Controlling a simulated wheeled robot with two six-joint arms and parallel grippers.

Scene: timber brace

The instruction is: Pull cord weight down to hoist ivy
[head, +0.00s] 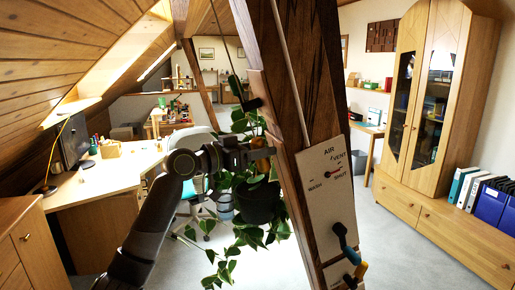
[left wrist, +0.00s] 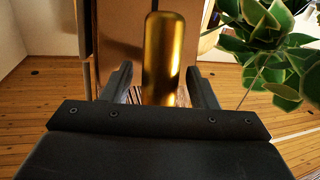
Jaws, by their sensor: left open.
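The gold cylinder (left wrist: 163,60), which looks like the cord weight, stands upright between the fingers of my left gripper (left wrist: 160,82) in the left wrist view. The fingers are apart, with visible gaps beside the cylinder. In the head view my left gripper (head: 250,157) is beside the timber, and a small part of the gold weight (head: 263,165) shows at its tip. The ivy (head: 243,190) hangs in a dark pot (head: 257,203) just below the gripper; its leaves also show in the left wrist view (left wrist: 265,35). My right gripper is not in view.
A large slanted timber brace (head: 300,110) stands right of the gripper. It bears a white panel (head: 328,188) with a dial and a teal handle (head: 345,238). A cord (head: 221,40) runs up from near the ivy. A desk (head: 105,180) is at left, a cabinet (head: 425,100) at right.

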